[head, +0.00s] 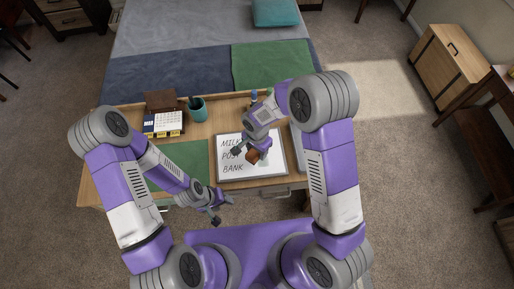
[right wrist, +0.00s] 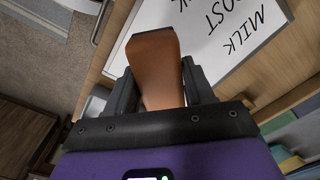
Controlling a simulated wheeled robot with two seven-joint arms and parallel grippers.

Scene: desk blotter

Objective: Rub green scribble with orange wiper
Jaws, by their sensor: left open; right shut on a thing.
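The orange-brown wiper (head: 252,157) is between the fingers of my right gripper (head: 246,152), over the whiteboard (head: 222,176). In the right wrist view the wiper (right wrist: 154,68) fills the gap between both fingers, its far end over the board (right wrist: 225,72). I cannot tell whether it touches the surface. A small greenish patch (head: 264,160) shows beside the wiper in the head view, probably part of the green scribble; my gripper and the wiper hide the rest. My left gripper (head: 224,208) is open and empty in front of the desk's near edge.
The board bears the black words MILK, POST and BANK. A green blotter (head: 190,160) lies left of it. A calendar (head: 163,124), a brown box (head: 160,101) and a teal pen cup (head: 197,110) stand behind, at the desk's back left.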

